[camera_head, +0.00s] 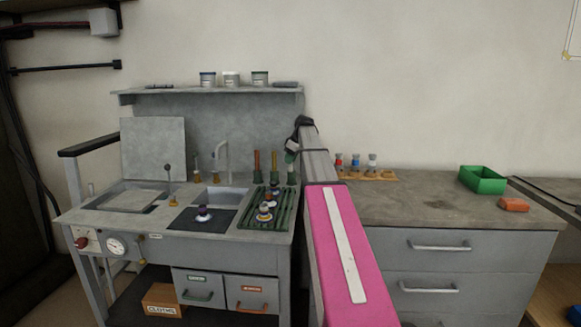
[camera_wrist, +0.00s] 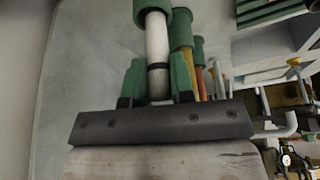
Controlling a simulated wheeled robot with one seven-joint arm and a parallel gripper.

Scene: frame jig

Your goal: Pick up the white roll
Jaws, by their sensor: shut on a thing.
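The white roll (camera_wrist: 158,48) is a pale upright cylinder with a dark band, seen in the wrist view between the green finger pads of my gripper (camera_wrist: 158,78). My gripper is shut on it. A green piece (camera_wrist: 150,10) surrounds the roll's far end; whether the roll still sits in it or is free of it I cannot tell. In the head view my gripper (camera_head: 291,155) is at the right end of the grey bench, beside a red-brown roll (camera_head: 257,160) and an orange roll (camera_head: 274,160). The white roll is mostly hidden there.
The bench has a sink (camera_head: 220,197), a tap (camera_head: 222,160) and a green ribbed rack (camera_head: 267,212) holding small knobbed pieces. A shelf (camera_head: 215,89) with several jars is above. To the right, a counter (camera_head: 420,205) holds a green bin (camera_head: 482,180) and an orange block (camera_head: 513,204).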

